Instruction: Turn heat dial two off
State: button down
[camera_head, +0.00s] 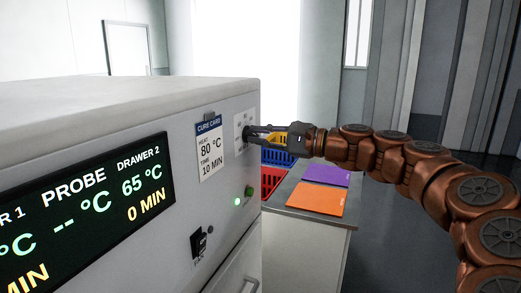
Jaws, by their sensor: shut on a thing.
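The white oven cabinet (190,225) fills the left side, its front face turned to the right. A dark dial (246,133) sits on a white label plate (240,122) near the top right of that face. My gripper (252,134) reaches in from the right and is shut on the dial. The fingers hide part of the dial, so its pointer setting cannot be read. The display (90,220) shows drawer 2 at 65 °C and 0 MIN.
A cure card (209,148) reads 80 °C, 10 MIN. Below are a lit green light (237,202), a green button (249,191) and a black latch (200,243).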

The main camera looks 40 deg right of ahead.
jog(key=shift+f+n+b, duration=0.2)
jog(key=shift+n+b, duration=2.55)
jog(key=shift+n, duration=0.05)
jog(key=c, duration=1.2)
grip_release()
jog(key=shift+o, duration=0.2)
jog(key=shift+r, duration=0.1)
jog(key=shift+s, duration=0.1)
jog(key=v, duration=1.2)
